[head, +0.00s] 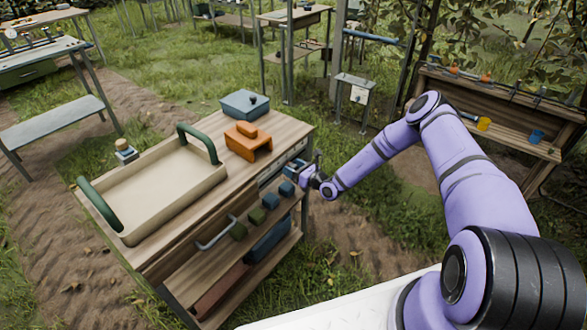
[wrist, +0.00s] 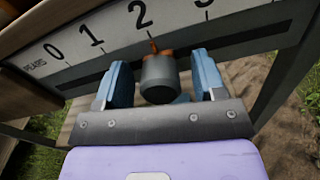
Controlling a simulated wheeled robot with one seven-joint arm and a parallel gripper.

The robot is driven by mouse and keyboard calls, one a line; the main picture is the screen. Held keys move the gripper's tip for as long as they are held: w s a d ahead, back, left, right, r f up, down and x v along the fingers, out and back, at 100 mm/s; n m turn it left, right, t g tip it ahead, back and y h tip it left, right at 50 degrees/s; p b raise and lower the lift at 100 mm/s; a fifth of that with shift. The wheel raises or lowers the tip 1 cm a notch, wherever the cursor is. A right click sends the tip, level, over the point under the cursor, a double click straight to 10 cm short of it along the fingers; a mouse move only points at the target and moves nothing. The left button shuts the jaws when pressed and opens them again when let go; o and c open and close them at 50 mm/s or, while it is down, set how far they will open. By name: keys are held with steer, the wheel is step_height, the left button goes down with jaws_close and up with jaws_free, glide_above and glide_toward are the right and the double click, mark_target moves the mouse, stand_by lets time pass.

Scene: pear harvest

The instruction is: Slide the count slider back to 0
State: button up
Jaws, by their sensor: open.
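The count slider is a grey cylindrical knob (wrist: 160,78) with an orange pointer (wrist: 154,47), seen in the wrist view. Its pointer stands at the 2 on a pale scale strip (wrist: 118,30) marked PEARS, with 0 and 1 to the left and 3 to the right. My gripper (wrist: 161,70) is open, with one blue finger on each side of the knob and a visible gap on the left. Contact on the right is unclear. In the head view my gripper (head: 306,177) is at the bench's right front side; the knob is too small to make out there.
The wooden bench (head: 160,250) carries a beige tray (head: 165,205) with green handles, an orange block-like object (head: 247,143) and a blue-grey box (head: 244,104). Grass and soil lie around.

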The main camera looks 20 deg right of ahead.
jaws_close()
steer(key=s+a, duration=0.4)
steer(key=a, duration=0.1)
steer(key=s+a, duration=0.2)
steer(key=a, duration=0.1)
steer(key=shift+s+a, duration=0.1)
steer(key=shift+a, duration=0.1)
jaws_free()
glide_toward(269, 179)
steer(key=v, duration=0.4)
steer(key=shift+s, duration=0.15)
stand_by(0.4)
